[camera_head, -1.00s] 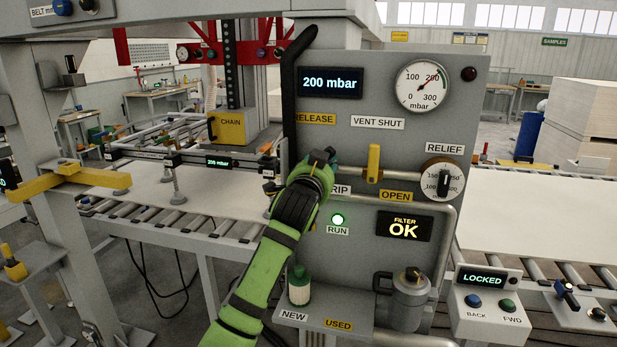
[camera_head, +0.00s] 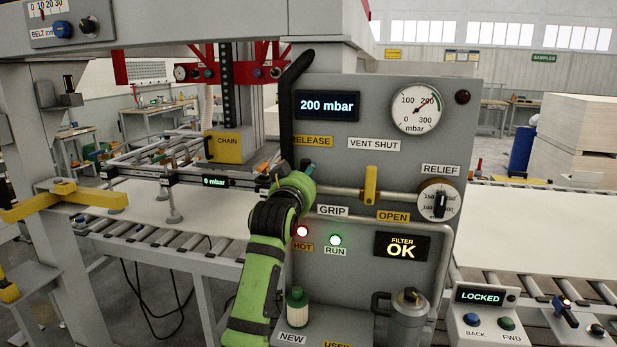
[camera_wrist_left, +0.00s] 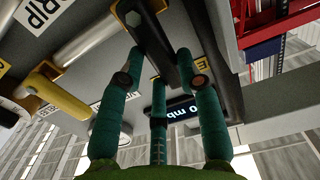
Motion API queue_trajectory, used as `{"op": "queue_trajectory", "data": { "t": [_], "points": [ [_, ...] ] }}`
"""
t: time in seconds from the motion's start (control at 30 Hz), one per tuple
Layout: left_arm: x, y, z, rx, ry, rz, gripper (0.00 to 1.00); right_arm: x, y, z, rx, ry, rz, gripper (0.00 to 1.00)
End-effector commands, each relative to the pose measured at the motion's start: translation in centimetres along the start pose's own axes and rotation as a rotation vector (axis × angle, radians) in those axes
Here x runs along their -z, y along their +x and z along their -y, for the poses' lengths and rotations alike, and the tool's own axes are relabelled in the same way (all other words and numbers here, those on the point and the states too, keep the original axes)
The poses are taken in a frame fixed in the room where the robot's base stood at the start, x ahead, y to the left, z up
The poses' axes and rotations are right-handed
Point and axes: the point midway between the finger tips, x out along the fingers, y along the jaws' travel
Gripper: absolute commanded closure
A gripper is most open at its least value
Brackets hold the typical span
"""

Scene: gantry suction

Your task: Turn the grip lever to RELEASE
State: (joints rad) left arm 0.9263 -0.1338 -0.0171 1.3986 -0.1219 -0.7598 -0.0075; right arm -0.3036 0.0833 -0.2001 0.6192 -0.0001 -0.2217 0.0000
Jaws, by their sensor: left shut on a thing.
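My left gripper (camera_head: 301,175), green with a black wrist, is at the left side of the grey control panel (camera_head: 365,160), between the yellow RELEASE label (camera_head: 312,141) and the white GRIP label (camera_head: 333,210). In the left wrist view its teal fingers (camera_wrist_left: 160,72) close around the dark grip lever (camera_wrist_left: 150,38). The hand hides most of the lever in the head view, so its exact angle cannot be told there. The gantry display (camera_head: 215,182) reads 0 mbar, while the panel display (camera_head: 326,105) reads 200 mbar. My right gripper is not in view.
A yellow valve handle (camera_head: 371,184) and the RELIEF knob (camera_head: 439,200) are right of the hand. A black hose (camera_head: 288,100) runs down the panel's left edge. A green-capped bottle (camera_head: 297,306) and a grey canister (camera_head: 408,315) stand below.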

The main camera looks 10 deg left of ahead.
Motion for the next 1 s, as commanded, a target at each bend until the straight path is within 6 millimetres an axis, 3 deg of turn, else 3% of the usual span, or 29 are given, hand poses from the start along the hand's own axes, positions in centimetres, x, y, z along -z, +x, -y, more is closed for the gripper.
{"op": "queue_trajectory", "data": {
  "t": [0.6, 0.63, 0.7, 1.0],
  "points": [
    [0.66, -0.06, 0.29, 0.000, -0.051, -0.015, 1.00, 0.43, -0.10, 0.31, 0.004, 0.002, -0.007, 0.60],
    [0.66, -0.06, 0.29, 0.000, -0.052, -0.015, 0.61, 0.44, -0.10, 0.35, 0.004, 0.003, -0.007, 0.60],
    [0.63, -0.06, 0.29, 0.000, -0.051, -0.014, 0.41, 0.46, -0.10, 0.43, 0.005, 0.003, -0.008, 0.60],
    [0.26, -0.04, 0.25, 0.000, -0.046, -0.006, 0.41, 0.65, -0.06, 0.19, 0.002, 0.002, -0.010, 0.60]
  ]
}}
